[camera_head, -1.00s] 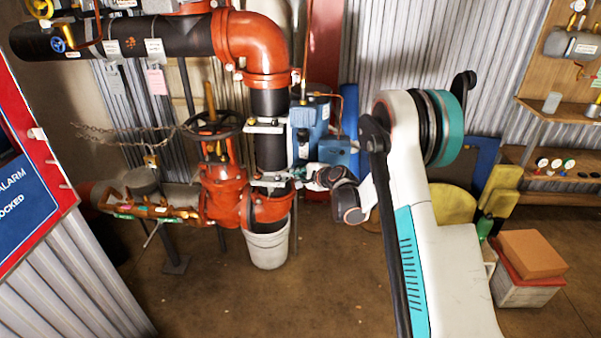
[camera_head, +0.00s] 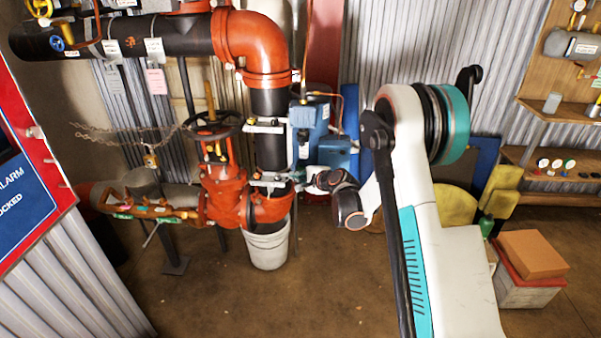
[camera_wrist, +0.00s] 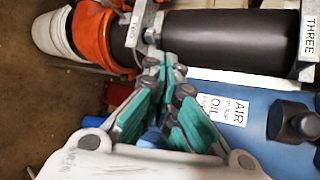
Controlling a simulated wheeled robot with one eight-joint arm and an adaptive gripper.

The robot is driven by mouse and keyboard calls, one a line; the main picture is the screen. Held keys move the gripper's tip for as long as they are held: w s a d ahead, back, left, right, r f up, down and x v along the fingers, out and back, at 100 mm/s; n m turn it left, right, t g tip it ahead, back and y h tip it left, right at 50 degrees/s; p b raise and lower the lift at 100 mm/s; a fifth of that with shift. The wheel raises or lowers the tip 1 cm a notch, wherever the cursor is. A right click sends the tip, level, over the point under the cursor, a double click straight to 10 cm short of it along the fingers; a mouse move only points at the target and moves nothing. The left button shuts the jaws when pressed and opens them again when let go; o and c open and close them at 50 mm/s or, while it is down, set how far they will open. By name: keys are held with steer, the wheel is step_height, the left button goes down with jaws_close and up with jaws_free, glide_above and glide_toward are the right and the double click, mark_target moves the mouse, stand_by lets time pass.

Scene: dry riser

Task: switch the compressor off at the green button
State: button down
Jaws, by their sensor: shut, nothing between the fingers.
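The blue compressor (camera_head: 305,128) is mounted beside the black vertical pipe in the head view, with a smaller blue box (camera_head: 338,153) at its right. In the wrist view, the compressor's blue body (camera_wrist: 262,105) fills the right side, with a label reading "AIR" and "OIL" and a dark knob-like part. I cannot make out the green button in either view. My gripper (camera_wrist: 170,72) has teal fingers that come together, shut and empty, beside the blue body and in front of the pipe side. In the head view, my gripper (camera_head: 297,187) is small and low beside the compressor; contact cannot be told.
The black pipe (camera_wrist: 225,40) and an orange elbow (camera_head: 260,208) above a white bucket (camera_head: 267,249) stand close to my gripper. A red valve with a dark handwheel (camera_head: 213,127) is at the left. Open floor lies in front.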

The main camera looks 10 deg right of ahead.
steer(key=s, duration=0.1)
steer(key=s+a, duration=0.1)
steer(key=s, duration=0.1)
steer(key=s+b, duration=0.1)
steer(key=shift+s+a, duration=0.25)
steer(key=shift+s, duration=0.15)
stand_by(0.9)
